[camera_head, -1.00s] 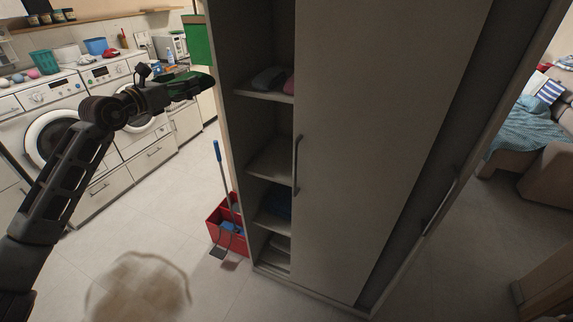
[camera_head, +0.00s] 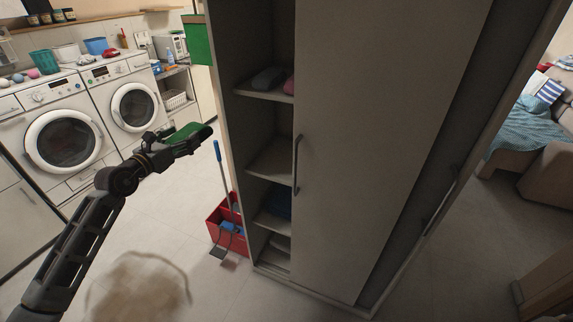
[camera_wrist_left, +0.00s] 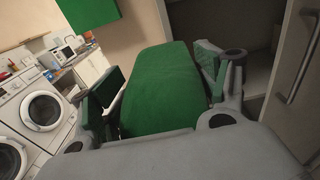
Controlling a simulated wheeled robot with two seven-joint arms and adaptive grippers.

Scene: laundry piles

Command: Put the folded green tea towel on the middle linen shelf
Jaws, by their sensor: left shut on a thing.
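The green tea towel (camera_wrist_left: 165,92) is folded and lies between the fingers of my left gripper (camera_head: 192,140). In the head view a strip of the towel (camera_head: 184,131) shows above the dark fingers. My left gripper is shut on it and holds it in the air, left of the cabinet's open side. The linen shelves stand behind the open part of the tall cabinet. The middle shelf (camera_head: 270,163) looks empty where it shows. The upper shelf (camera_head: 262,94) holds dark and reddish folded cloths. A lower shelf holds a dark blue cloth (camera_head: 278,203). My right gripper is not in view.
A sliding door (camera_head: 380,120) with a handle covers the cabinet's right part and hides the shelves' right ends. A red bucket (camera_head: 222,226) with a blue-handled tool stands at the cabinet's left foot. A round beige pouf or rug (camera_head: 138,290) lies in front. Washing machines (camera_head: 62,138) stand left.

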